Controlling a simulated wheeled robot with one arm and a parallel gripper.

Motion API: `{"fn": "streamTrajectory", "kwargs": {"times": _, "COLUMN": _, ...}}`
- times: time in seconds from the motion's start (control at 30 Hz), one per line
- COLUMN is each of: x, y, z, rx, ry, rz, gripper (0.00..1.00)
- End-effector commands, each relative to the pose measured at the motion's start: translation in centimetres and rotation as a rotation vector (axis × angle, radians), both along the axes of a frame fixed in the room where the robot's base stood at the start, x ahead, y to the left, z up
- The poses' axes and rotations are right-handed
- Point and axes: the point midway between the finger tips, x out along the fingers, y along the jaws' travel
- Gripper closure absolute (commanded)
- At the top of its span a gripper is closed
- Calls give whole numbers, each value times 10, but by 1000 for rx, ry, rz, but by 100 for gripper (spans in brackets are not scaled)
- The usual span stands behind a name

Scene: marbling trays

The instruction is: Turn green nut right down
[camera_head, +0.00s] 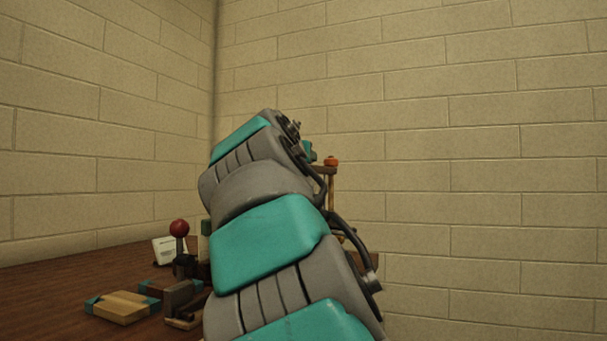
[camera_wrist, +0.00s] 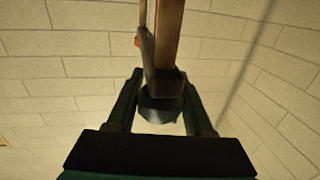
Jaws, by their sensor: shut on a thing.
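In the wrist view, my gripper (camera_wrist: 160,80) has its two dark fingers on either side of a dark, rounded piece at the end of a wooden beam (camera_wrist: 166,40). This piece is the green nut (camera_wrist: 160,104), in deep shade, so its colour hardly shows. My gripper is shut on it. In the head view my arm hides most of the gripper and nut; a small green patch shows beside the beam, and I cannot tell which part it is. An orange nut (camera_head: 331,161) sits on top of the wooden frame (camera_head: 331,190), right of my arm.
A dark wooden table (camera_head: 60,290) spans the lower left. On it stand a red ball on a post (camera_head: 179,228), a white card (camera_head: 163,250), a wooden block with blue corners (camera_head: 121,307) and other small wooden pieces. Brick walls close off the back and left.

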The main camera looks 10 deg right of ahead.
Motion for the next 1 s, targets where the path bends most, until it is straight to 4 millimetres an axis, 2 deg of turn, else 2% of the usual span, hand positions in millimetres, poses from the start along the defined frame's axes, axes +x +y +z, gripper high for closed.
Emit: {"fn": "streamTrajectory", "kwargs": {"times": 1.0, "x": 2, "y": 25, "z": 3, "rx": 6, "ry": -5, "rz": 766, "gripper": 100}}
